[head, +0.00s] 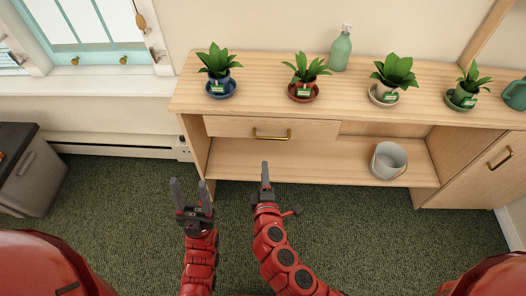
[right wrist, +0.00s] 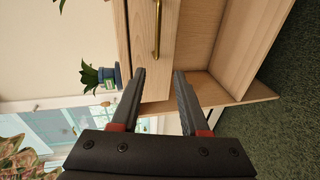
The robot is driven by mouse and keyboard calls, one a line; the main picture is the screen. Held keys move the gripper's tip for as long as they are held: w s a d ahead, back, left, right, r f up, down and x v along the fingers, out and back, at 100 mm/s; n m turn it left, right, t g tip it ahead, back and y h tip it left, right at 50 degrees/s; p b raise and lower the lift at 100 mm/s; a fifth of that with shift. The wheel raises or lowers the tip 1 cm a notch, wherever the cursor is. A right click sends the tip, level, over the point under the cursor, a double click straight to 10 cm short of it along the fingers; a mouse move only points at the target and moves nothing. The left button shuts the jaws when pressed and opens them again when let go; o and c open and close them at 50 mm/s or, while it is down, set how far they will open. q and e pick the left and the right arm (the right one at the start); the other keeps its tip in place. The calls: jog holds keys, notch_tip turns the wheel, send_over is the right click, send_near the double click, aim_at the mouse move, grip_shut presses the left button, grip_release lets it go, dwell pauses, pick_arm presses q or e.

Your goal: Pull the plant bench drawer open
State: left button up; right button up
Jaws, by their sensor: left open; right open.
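The plant bench (head: 190,98) is light wood with a drawer (head: 225,126) under its top at the left. The drawer front looks flush with the bench and carries a brass bar handle (head: 271,135). The drawer and handle (right wrist: 157,30) also show in the right wrist view, turned sideways. My right gripper (head: 265,172) is in front of the bench, below the handle in the head view and apart from it. In the right wrist view its two fingers (right wrist: 160,80) are spread and empty. My left gripper (head: 192,190) is open and empty, further left.
Several potted plants, such as one in a blue pot (head: 219,85), and a green bottle (head: 341,50) stand on the bench top. A pale pot (head: 389,160) sits on the lower shelf. A grey cabinet (head: 30,165) stands left. The green carpet (head: 120,220) between is clear.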

jog(key=s+d+h, duration=0.1)
jog(key=p, duration=0.1)
send_near(270, 138)
jog(key=x, duration=1)
jog(key=shift+w+d+f, duration=0.15)
jog(key=shift+f, duration=0.1)
grip_shut()
dwell(1.1)
